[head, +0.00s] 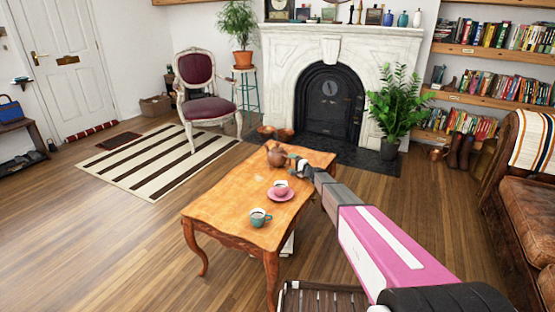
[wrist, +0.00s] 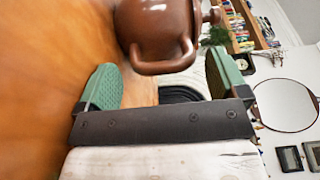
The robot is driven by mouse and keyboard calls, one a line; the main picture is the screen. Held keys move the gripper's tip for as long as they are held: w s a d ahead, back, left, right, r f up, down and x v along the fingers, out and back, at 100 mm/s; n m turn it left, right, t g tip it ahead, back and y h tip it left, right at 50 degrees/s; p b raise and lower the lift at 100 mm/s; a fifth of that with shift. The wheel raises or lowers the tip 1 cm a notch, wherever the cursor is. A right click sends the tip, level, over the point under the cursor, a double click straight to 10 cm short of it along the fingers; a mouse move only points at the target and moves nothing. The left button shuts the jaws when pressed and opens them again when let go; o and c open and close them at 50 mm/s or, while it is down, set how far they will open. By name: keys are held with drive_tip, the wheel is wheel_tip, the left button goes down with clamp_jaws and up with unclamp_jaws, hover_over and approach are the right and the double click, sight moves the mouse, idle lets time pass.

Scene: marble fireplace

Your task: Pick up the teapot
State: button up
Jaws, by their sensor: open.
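The brown teapot (head: 276,157) stands on the far end of the wooden coffee table (head: 222,200). In the wrist view the teapot (wrist: 152,22) fills the top middle, and its loop handle points toward my gripper (wrist: 164,72). The green fingers are wide apart, one on each side of the handle, with visible gaps, and hold nothing. In the head view my gripper (head: 297,165) is close to the right of the teapot, low over the table. Part of the teapot is cut off in the wrist view.
A pink cup (head: 280,186) on a pink saucer and a teal cup (head: 260,216) stand nearer on the table. The fireplace (head: 345,50) and a potted plant (head: 397,103) are behind. A brown leather sofa (head: 525,165) is at right.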

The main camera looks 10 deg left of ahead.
sight(277, 157)
drive_tip(key=shift+x, duration=1.2)
drive_tip(key=shift+c, duration=0.2)
drive_tip(key=c, duration=1.3)
drive_tip(key=shift+r, duration=0.15)
